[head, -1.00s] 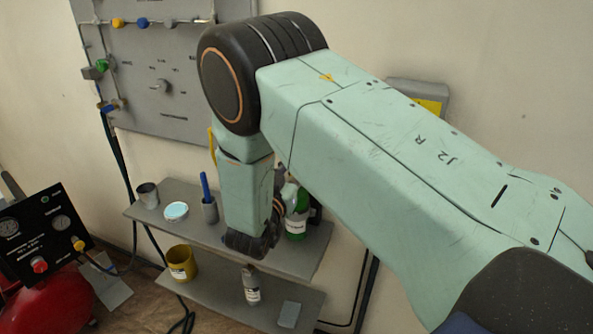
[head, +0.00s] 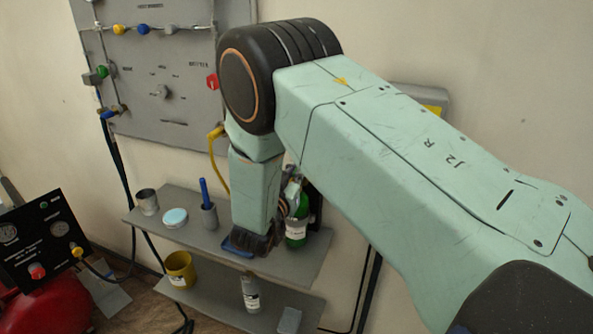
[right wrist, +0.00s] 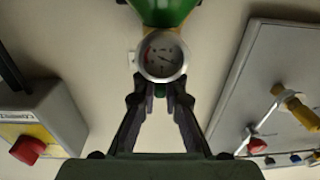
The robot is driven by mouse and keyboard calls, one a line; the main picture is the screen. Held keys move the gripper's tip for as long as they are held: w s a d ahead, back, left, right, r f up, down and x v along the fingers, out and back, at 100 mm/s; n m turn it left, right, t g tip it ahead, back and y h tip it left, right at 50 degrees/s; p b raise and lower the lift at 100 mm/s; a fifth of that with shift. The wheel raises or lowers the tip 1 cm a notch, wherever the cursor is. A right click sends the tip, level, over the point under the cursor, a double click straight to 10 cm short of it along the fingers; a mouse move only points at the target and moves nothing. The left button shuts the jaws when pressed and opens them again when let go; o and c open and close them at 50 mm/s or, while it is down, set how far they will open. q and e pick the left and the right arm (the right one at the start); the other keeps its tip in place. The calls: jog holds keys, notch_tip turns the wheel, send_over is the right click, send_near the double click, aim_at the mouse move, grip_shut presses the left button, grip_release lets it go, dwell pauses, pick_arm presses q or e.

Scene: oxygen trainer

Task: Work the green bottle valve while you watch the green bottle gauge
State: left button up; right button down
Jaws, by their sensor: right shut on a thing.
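The green bottle (head: 296,232) stands on the upper shelf, partly hidden by my right arm. In the right wrist view the green bottle (right wrist: 165,10) enters from the top edge. Its round gauge (right wrist: 161,57) faces the camera, pale with a dark needle; its numbers are too small to read. Just below the gauge is a small green valve knob (right wrist: 160,89). My right gripper (right wrist: 160,93) has its two fingertips on either side of this knob, shut on it. In the head view my arm largely hides the gripper. My left gripper is not in view.
A grey wall panel (head: 165,120) carries knobs. The upper shelf (head: 178,236) holds a grey cup (head: 147,201), a pale blue lid (head: 174,218) and a holder with a blue pen (head: 204,190). The lower shelf has a yellow cup (head: 181,270). A black gauge panel (head: 35,240) is left.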

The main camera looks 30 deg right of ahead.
jog(key=shift+t, duration=0.3)
jog(key=shift+s+d+n+t+y+p, duration=0.1)
jog(key=shift+n+t+y+p, duration=0.4)
jog(key=shift+n+t+y, duration=1.45)
jog(key=shift+n+t+y+p, duration=0.4)
jog(key=shift+n+y, duration=0.35)
jog(key=shift+y, duration=0.6)
jog(key=shift+n+y, duration=0.3)
jog(key=shift+y, duration=0.1)
jog(key=c, duration=1.4)
grip_release()
jog(key=v, duration=1.2)
jog(key=shift+f, duration=0.25)
